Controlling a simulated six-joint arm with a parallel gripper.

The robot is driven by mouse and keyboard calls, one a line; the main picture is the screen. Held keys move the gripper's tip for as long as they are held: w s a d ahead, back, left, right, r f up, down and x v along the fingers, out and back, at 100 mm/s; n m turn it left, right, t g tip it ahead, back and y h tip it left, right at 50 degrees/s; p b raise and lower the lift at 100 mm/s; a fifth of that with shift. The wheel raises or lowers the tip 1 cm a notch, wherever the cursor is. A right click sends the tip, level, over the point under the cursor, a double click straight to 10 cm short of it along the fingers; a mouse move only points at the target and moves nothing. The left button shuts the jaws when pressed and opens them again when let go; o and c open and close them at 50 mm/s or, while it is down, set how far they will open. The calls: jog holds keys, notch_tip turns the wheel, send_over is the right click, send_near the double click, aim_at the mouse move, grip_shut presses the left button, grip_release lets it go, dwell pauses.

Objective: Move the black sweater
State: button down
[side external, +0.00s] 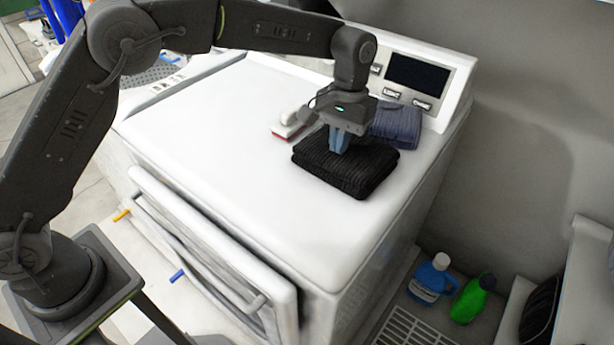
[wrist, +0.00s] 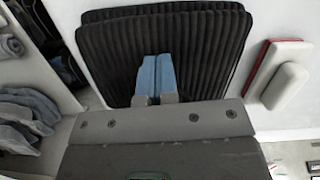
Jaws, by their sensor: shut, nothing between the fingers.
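The black sweater (side external: 348,172) lies folded, with ribbed fabric, on the white machine's top near its right edge. In the wrist view the sweater (wrist: 195,45) fills the upper middle, behind the fingers. My gripper (side external: 340,148) points down over the sweater's back part. Its blue fingers (wrist: 156,85) are together with nothing between them. I cannot tell whether the fingertips touch the fabric.
A folded dark blue garment (side external: 398,127) lies just behind the sweater. A white and red brush (side external: 288,127) lies left of it. The white machine top (side external: 215,130) is clear to the left. A control panel (side external: 417,74) rises behind.

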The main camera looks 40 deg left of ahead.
jog(key=shift+a+f, duration=0.15)
jog(key=shift+f, duration=0.25)
jog(key=shift+w+r, duration=0.1)
jog(key=shift+r, duration=0.8)
notch_tip(320, 180, up, 12)
jog(key=w, duration=0.2)
jog(key=s+a+r+t, duration=0.2)
jog(key=s+a+r, duration=0.4)
jog(key=a+r, duration=0.15)
jog(key=s+a+f+t, duration=0.15)
jog(key=s+a, duration=0.25)
jog(key=s, duration=0.4)
jog(key=s+a+f+t, duration=0.1)
jog(key=s+a+t, duration=0.15)
jog(key=s, duration=0.55)
jog(key=s+a+f+m+t, duration=0.1)
jog(key=s+a+f, duration=0.1)
jog(key=s+f, duration=0.5)
jog(key=shift+s+a+f, duration=0.2)
jog(key=shift+s+a, duration=0.1)
jog(key=shift+s, duration=0.1)
